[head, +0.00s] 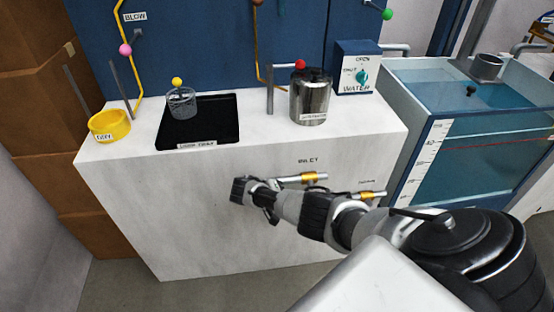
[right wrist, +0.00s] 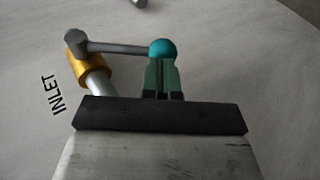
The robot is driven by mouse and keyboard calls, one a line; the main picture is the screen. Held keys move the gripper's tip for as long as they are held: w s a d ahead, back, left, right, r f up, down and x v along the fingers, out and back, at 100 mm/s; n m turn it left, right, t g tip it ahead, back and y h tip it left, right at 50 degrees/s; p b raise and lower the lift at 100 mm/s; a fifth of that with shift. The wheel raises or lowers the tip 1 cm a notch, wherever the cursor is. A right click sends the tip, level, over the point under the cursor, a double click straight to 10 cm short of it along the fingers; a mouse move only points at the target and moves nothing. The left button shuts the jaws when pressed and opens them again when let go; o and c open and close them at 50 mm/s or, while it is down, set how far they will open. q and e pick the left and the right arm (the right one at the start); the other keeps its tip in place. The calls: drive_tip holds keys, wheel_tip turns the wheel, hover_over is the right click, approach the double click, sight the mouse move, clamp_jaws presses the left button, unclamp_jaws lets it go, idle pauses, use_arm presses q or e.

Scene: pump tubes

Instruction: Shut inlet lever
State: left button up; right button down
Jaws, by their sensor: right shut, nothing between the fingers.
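The inlet lever (right wrist: 120,47) is a grey bar with a teal ball (right wrist: 162,48) at its free end, seen in the right wrist view. Its other end sits at a gold collar (right wrist: 89,62) on a silver pipe, beside the INLET lettering (right wrist: 57,95). My right gripper (right wrist: 162,72) is shut and empty, its green fingertips right at the ball; I cannot tell whether they touch it. In the head view my right arm reaches in front of the white cabinet, below the INLET label (head: 308,160) and the gold-collared pipe (head: 308,177). The lever's ball is not distinguishable there. My left gripper is not in view.
A second gold-collared pipe (head: 367,195) is at the lower right, close to my right arm. On the white cabinet (head: 140,190) stand a yellow bowl (head: 109,126), a black tray (head: 222,133) and a metal canister (head: 311,98). A water tank (head: 480,125) stands at right.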

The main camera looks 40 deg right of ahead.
drive_tip(key=shift+s+d+f+h+b, duration=0.2)
drive_tip(key=shift+d+f+b, duration=0.15)
drive_tip(key=shift+f+b, duration=0.15)
drive_tip(key=shift+s+d+f+h+b, duration=0.1)
drive_tip(key=shift+s+d+f+b, duration=0.1)
drive_tip(key=shift+d+f+b, duration=0.3)
drive_tip(key=shift+s+d+f, duration=0.6)
drive_tip(key=shift+d+f, duration=0.25)
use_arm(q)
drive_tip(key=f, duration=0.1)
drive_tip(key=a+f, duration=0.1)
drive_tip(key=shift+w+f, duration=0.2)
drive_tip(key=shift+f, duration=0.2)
use_arm(e)
drive_tip(key=shift+s+d+f, duration=0.1)
drive_tip(key=shift+d, duration=0.05)
drive_tip(key=shift+s+d, duration=0.1)
drive_tip(key=shift+d, duration=0.05)
